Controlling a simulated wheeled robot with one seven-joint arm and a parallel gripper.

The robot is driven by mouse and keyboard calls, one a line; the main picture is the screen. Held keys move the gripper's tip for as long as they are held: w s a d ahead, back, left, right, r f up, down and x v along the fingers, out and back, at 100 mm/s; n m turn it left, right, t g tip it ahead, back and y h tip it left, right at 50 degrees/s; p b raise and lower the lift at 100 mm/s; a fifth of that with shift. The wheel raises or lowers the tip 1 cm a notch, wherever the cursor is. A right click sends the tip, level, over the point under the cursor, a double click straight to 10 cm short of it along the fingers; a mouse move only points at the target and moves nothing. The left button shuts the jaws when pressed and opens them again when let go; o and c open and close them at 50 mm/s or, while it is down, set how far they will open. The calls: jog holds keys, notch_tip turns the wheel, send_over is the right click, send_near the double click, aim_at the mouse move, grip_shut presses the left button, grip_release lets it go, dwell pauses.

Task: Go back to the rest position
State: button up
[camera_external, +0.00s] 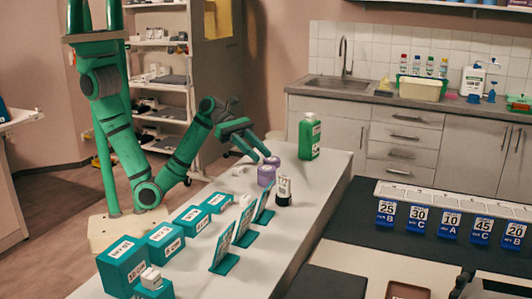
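My gripper (264,158) is at the far part of the long white table (262,238), pointing down and to the right from my green arm. Its two green fingers show side by side. The picture is too small to tell whether they are closed on anything. A purple piece (272,161) shows right at the fingertips, and a purple cylinder (266,176) stands just below them in the picture. I cannot tell if the fingers touch either one. My arm is bent low at the elbow and reaches over the table's left edge.
A dark labelled container (284,191) stands close to the gripper, with a green bottle (309,137) behind it. Teal boxes (123,262) and upright teal signs (225,250) line the near table. A shelf rack (160,75) stands behind my arm. A sink counter (340,90) is at the back.

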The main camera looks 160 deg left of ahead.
jog(key=shift+s, duration=0.15)
